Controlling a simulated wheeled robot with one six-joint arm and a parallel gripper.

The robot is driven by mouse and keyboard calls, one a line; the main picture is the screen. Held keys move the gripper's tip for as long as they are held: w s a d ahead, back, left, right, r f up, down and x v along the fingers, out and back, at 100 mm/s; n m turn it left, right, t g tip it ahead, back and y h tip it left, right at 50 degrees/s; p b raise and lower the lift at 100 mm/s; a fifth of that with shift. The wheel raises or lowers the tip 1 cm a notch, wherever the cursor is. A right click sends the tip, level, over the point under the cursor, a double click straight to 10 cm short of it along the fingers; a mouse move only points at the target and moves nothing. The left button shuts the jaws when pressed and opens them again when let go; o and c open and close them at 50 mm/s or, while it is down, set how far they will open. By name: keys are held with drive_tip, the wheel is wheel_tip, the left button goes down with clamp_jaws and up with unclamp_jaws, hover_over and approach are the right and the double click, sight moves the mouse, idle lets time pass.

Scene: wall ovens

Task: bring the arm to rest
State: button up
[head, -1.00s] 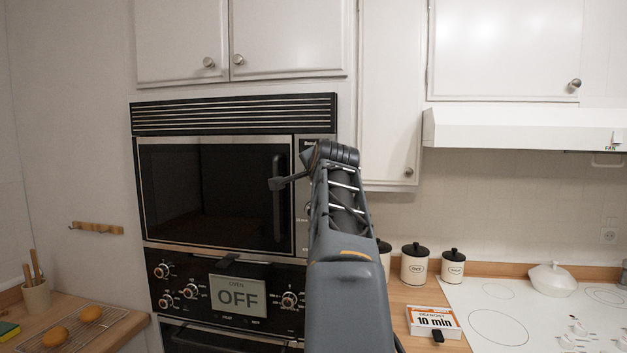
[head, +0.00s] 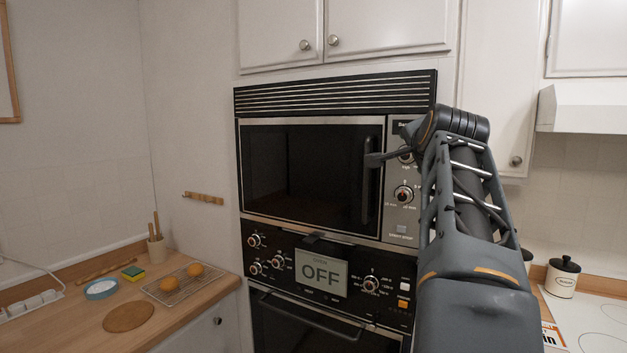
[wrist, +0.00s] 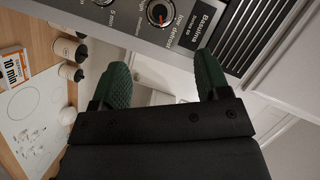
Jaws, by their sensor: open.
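My arm reaches up in front of the right side of the upper oven in the head view. My gripper shows in the wrist view (wrist: 165,85), with its two green-padded fingers spread wide and nothing between them. In the head view the fingers are mostly hidden behind my wrist. The upper oven (head: 310,175) has a dark glass door, which is shut, and a dark upright handle (head: 369,185) close to my wrist's left end. I cannot tell whether they touch. The lower oven (head: 310,330) has a display (head: 320,271) reading OFF.
A wooden counter (head: 185,325) at left holds a wire rack (head: 170,290) with two round buns, a sponge (head: 133,272), a blue-rimmed dish (head: 101,289) and a round board (head: 129,316). White cabinets (head: 385,25) hang above. A canister (head: 563,277) and white cooktop (head: 600,325) are at right.

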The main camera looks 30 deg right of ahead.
drive_tip(key=w+a+f+n+g+y, duration=0.15)
drive_tip(key=f+n, duration=0.25)
drive_tip(key=f, duration=0.6)
drive_tip(key=w+a+f+n+g+y, duration=0.1)
drive_tip(key=a+f+n+g+y, duration=0.25)
drive_tip(key=f, duration=0.65)
drive_tip(key=s+a+f+n+g+y, duration=0.1)
drive_tip(key=s+a+f+n, duration=0.3)
drive_tip(key=a+f, duration=0.7)
drive_tip(key=s+a+f+n+g+y, duration=0.2)
drive_tip(key=a+f+n, duration=0.6)
drive_tip(key=a+f, duration=0.4)
drive_tip(key=s+a+y, duration=0.1)
drive_tip(key=s+a, duration=0.1)
drive_tip(key=a, duration=0.1)
drive_tip(key=shift+s+y, duration=0.2)
drive_tip(key=shift+y, duration=0.2)
drive_tip(key=shift+n, duration=0.25)
